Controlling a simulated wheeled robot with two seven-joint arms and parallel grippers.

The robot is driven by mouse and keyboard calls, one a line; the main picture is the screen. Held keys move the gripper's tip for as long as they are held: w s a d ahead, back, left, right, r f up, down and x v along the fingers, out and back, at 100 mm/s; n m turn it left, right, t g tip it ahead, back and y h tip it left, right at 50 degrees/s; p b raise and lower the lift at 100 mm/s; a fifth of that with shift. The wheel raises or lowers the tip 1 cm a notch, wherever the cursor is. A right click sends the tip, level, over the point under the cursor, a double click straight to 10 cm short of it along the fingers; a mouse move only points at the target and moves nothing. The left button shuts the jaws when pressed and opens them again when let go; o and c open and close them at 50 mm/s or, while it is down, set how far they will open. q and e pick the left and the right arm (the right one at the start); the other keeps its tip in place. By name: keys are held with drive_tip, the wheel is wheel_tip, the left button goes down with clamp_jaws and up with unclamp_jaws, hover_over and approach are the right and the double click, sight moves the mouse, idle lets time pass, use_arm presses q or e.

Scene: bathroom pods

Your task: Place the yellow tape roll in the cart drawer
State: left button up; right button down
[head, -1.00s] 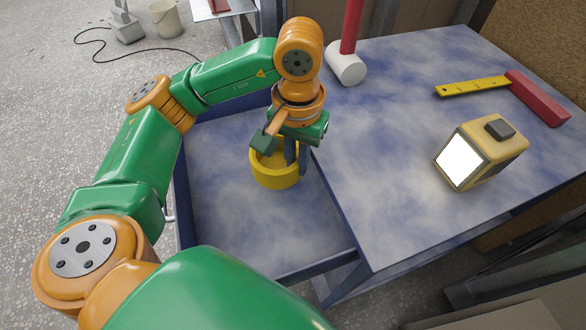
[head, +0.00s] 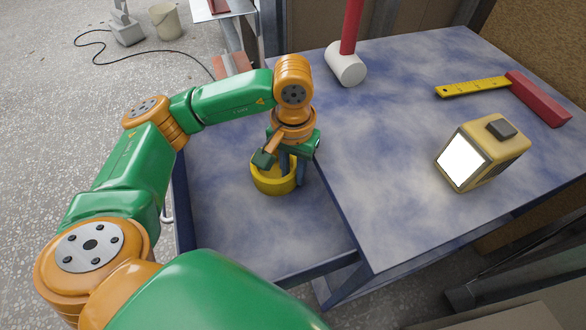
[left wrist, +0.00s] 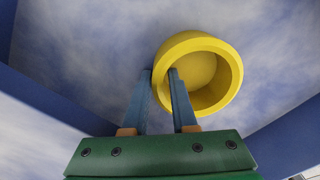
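The yellow tape roll (head: 274,183) is inside the open cart drawer (head: 240,235), over its blue-white mottled floor. My left gripper (head: 291,172) points down at the roll, with one finger inside the ring and one outside. In the left wrist view the fingers (left wrist: 160,75) are shut on the wall of the roll (left wrist: 226,72), on its left side. I cannot tell whether the roll touches the drawer floor. My right gripper is in neither view.
The cart top (head: 370,200) beside the drawer holds a mallet (head: 345,64), a yellow lamp (head: 483,152) and a yellow-and-red tool (head: 500,90). The front part of the drawer is clear. A bucket (head: 166,20) stands on the floor behind.

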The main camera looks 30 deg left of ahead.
use_arm(q)
drive_tip(key=shift+r, duration=0.5)
wheel_tip(320, 180, up, 11)
drive_tip(key=p, duration=0.3)
drive_tip(key=shift+r, duration=0.2)
